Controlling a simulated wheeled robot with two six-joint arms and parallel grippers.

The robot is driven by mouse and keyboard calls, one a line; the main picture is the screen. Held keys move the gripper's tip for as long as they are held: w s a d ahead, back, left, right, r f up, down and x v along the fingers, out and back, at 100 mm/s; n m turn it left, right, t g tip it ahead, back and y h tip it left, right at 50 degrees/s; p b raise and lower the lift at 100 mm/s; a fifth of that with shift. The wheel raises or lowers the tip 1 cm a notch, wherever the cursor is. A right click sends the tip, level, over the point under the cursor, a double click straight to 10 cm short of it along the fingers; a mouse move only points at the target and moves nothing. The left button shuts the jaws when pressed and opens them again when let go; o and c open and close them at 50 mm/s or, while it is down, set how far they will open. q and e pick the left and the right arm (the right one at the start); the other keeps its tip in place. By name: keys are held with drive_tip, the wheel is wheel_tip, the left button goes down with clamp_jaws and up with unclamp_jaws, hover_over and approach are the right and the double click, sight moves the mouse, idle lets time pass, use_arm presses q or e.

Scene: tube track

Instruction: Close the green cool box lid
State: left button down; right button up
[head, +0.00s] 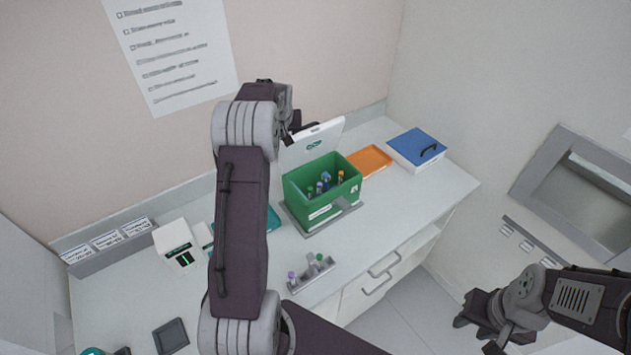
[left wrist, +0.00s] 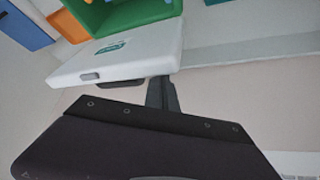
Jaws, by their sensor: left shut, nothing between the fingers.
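The green cool box (head: 319,205) stands on the counter with several capped tubes inside. Its white lid (head: 305,150) is open, standing up at the box's back edge; my left arm covers part of it. In the left wrist view the lid (left wrist: 130,52) shows its outer side and edge, with the green box (left wrist: 115,15) beyond. My left gripper (head: 300,127) is shut and empty at the back of the lid. Its dark fingers (left wrist: 162,94) show close to the lid; I cannot tell whether they touch. My right gripper (head: 478,325) hangs at the lower right, away from the counter.
An orange tray (head: 369,160) and a blue-lidded box (head: 416,146) stand right of the cool box. A grey tube rack (head: 312,274) sits in front. A white device (head: 178,246) is at left. The wall rises close behind the counter.

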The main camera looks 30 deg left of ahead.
use_arm(q)
drive_tip(key=shift+s+d+f, duration=0.1)
drive_tip(key=shift+f, duration=0.05)
drive_tip(key=shift+s+d+f+b, duration=0.25)
drive_tip(key=shift+d+b, duration=0.3)
drive_tip(key=shift+b, duration=0.3)
drive_tip(key=shift+s+d+b, duration=0.25)
drive_tip(key=shift+d+b, duration=0.3)
drive_tip(key=shift+d, duration=0.05)
drive_tip(key=shift+s+d+b, duration=0.25)
drive_tip(key=shift+d+b, duration=0.25)
drive_tip(key=shift+d, duration=0.05)
drive_tip(key=shift+d+r, duration=0.1)
drive_tip(key=shift+s, duration=0.1)
